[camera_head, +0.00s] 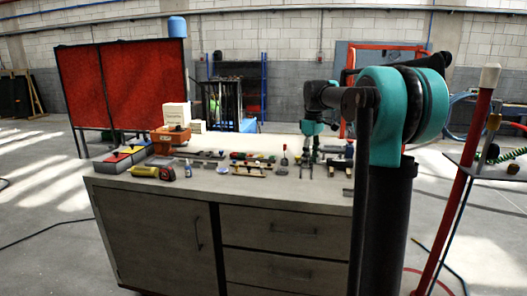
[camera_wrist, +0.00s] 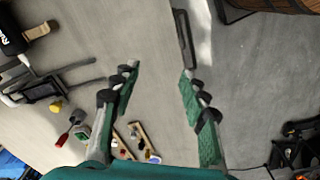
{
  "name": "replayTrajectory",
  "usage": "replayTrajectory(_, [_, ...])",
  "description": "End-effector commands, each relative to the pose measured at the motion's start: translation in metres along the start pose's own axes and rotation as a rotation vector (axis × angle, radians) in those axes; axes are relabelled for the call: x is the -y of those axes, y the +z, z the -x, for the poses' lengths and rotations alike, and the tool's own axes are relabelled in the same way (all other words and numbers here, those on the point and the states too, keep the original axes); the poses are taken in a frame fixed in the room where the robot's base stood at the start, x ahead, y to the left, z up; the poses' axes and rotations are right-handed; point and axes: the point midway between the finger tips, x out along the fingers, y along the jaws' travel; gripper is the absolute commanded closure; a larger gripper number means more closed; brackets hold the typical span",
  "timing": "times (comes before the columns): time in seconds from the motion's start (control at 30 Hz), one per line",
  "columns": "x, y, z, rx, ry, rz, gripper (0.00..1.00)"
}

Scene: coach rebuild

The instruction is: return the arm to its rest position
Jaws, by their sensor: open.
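My gripper (camera_head: 312,152) hangs over the right part of the grey workbench (camera_head: 260,190) in the head view, with my teal and black arm reaching in from the right. In the wrist view my gripper (camera_wrist: 158,88) shows two green-padded fingers spread wide apart. Nothing is between them. Bare bench top (camera_wrist: 135,45) and a dark bar-like piece (camera_wrist: 184,38) near the bench edge lie beyond the fingertips. The exact height above the bench is hard to tell.
Tools lie along the bench, including a yellow tool (camera_head: 146,172) and a red-handled screwdriver (camera_wrist: 70,127). An orange machine (camera_head: 171,136) stands at the left. A red post (camera_head: 465,180) stands at the right. Red panels (camera_head: 140,85) stand behind.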

Motion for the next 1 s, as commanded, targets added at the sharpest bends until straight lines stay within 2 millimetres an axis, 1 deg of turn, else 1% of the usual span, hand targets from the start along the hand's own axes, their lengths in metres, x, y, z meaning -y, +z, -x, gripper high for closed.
replayTrajectory(0.27, [0.022, 0.022, -0.028, -0.031, 0.031, -0.107, 0.56])
replayTrajectory(0.37, [0.035, 0.035, -0.044, -0.048, 0.045, -0.163, 0.56])
replayTrajectory(0.47, [0.05, 0.05, -0.063, -0.07, 0.062, -0.231, 0.56])
replayTrajectory(0.57, [0.073, 0.072, -0.089, -0.101, 0.082, -0.321, 0.56])
replayTrajectory(0.67, [0.106, 0.103, -0.125, -0.144, 0.105, -0.438, 0.56])
replayTrajectory(0.7, [0.121, 0.116, -0.14, -0.163, 0.113, -0.488, 0.56])
replayTrajectory(0.77, [0.143, 0.136, -0.163, -0.193, 0.124, -0.562, 0.56])
replayTrajectory(0.8, [0.157, 0.149, -0.177, -0.213, 0.13, -0.609, 0.56])
replayTrajectory(0.9, [0.19, 0.178, -0.209, -0.258, 0.141, -0.713, 0.56])
replayTrajectory(1.0, [0.214, 0.2, -0.232, -0.294, 0.146, -0.792, 0.56])
